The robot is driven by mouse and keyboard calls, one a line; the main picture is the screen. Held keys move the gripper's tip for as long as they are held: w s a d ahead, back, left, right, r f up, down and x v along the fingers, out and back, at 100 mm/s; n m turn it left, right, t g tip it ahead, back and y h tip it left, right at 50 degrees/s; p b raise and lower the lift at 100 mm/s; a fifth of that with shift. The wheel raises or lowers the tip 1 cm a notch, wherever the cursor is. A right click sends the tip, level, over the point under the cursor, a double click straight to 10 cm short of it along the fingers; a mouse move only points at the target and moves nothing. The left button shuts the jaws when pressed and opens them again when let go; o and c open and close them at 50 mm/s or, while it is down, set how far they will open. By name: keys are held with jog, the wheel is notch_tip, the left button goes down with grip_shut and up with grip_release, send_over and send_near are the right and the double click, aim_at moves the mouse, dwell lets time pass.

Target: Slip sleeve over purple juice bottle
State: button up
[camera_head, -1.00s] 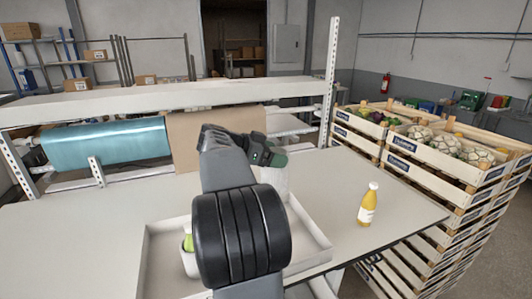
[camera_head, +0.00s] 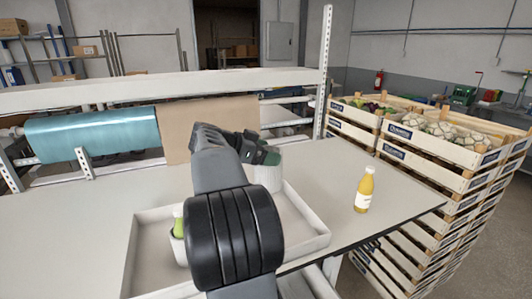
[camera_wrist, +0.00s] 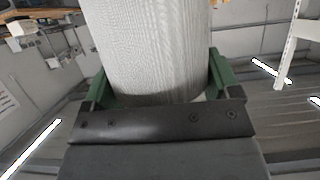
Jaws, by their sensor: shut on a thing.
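My gripper (camera_head: 262,157) is shut on a white ribbed sleeve (camera_head: 268,179), held upright over the table at the back of the shallow tray. In the wrist view the sleeve (camera_wrist: 150,45) fills the space between the two green fingers. No purple bottle shows; my arm hides part of the tray and table. I cannot tell whether anything is inside the held sleeve.
The shallow white tray (camera_head: 318,243) sits at the table's front. An orange juice bottle (camera_head: 364,190) stands upright on the right side of the table (camera_head: 400,200). Stacked produce crates (camera_head: 420,155) rise beyond the right edge. A teal roll (camera_head: 92,134) and brown paper (camera_head: 205,125) are behind.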

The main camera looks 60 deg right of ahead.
notch_tip(320, 180, down, 18)
jog(key=b, duration=0.5)
jog(key=shift+r, duration=0.2)
dwell(1.2)
dwell(0.3)
jog(key=o, duration=0.5)
jog(key=shift+v, duration=3.75)
